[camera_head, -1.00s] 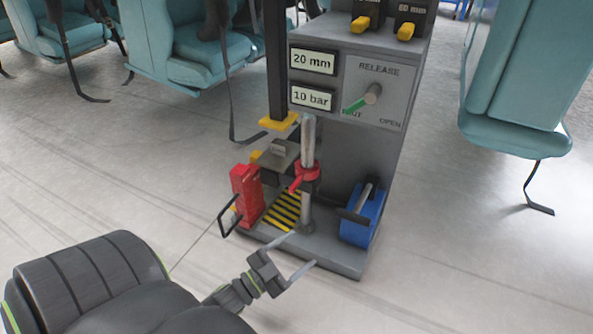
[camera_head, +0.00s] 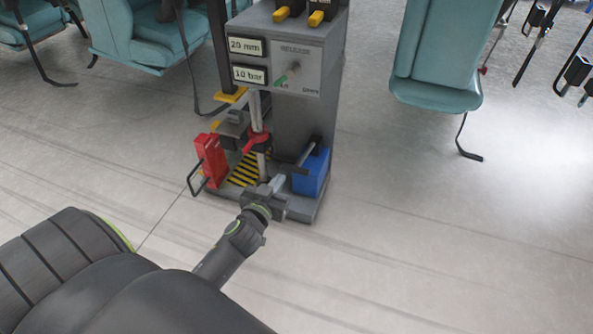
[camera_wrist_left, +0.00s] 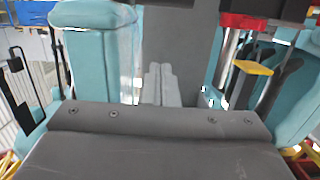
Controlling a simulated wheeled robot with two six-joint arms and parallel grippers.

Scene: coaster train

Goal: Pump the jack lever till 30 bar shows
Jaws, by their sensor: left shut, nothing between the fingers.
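The grey jack stand (camera_head: 290,106) shows "20 mm" on its upper display (camera_head: 246,46) and "10 bar" on its lower display (camera_head: 249,75). The green-tipped release knob (camera_head: 292,67) points toward the shut side. A lever (camera_head: 306,153) with a dark end slants over the blue unit (camera_head: 313,174) at the stand's lower right. My left gripper (camera_head: 278,182) is shut and empty, just left of the lever's lower end; I cannot tell if they touch. Its closed fingers also show in the left wrist view (camera_wrist_left: 160,85). My right gripper is not in view.
A red block (camera_head: 210,160) with a black wire handle stands at the stand's left. A red collar (camera_head: 255,142) sits on the grey post above a yellow-striped plate (camera_head: 244,174). Teal seats (camera_head: 440,60) stand behind. The floor (camera_head: 420,240) to the right is clear.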

